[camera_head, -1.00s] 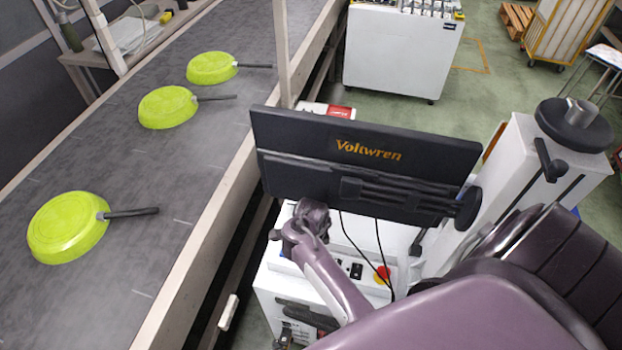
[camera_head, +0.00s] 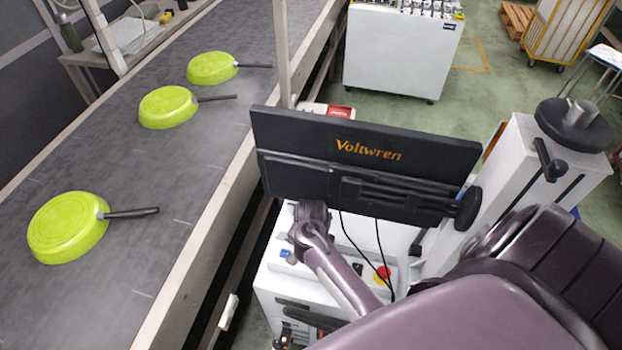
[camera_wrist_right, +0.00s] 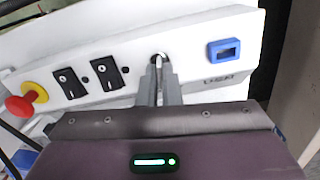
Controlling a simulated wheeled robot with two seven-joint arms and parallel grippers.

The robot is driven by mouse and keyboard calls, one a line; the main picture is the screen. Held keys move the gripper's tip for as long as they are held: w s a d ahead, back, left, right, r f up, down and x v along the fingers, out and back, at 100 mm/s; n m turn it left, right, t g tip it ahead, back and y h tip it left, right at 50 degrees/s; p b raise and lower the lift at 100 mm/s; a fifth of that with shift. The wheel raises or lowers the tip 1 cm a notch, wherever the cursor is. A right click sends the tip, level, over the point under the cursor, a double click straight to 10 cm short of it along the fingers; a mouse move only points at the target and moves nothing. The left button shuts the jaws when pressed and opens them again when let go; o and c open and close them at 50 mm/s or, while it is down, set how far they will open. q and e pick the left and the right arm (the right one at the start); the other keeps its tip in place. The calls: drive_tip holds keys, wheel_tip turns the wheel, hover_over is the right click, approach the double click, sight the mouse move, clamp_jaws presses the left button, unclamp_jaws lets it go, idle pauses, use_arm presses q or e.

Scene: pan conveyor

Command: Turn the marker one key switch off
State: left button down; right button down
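In the right wrist view, the key switch (camera_wrist_right: 158,58) is a small metallic piece in a dark round hole on the white panel (camera_wrist_right: 205,22). My right gripper (camera_wrist_right: 162,76) points at it, its two grey fingers close together with a narrow gap. The fingertips are right at the key and partly cover it; I cannot tell whether they touch or grip it. No marker number is readable. In the head view my right arm (camera_head: 340,278) reaches down to the white cabinet below the monitor, hiding the fingers and key. My left gripper is not in view.
Two black rocker switches (camera_wrist_right: 88,80) and a red stop button (camera_wrist_right: 27,102) on yellow lie left of the key; a blue port (camera_wrist_right: 224,49) lies right. The black monitor (camera_head: 366,160) hangs above the cabinet. Green pans (camera_head: 66,228) lie on the conveyor (camera_head: 130,190).

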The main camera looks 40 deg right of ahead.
drive_tip(key=shift+n, duration=0.9)
drive_tip(key=c, duration=1.6)
unclamp_jaws()
wheel_tip(320, 180, up, 8)
drive_tip(key=shift+f+b, duration=0.1)
drive_tip(key=shift+b, duration=0.45)
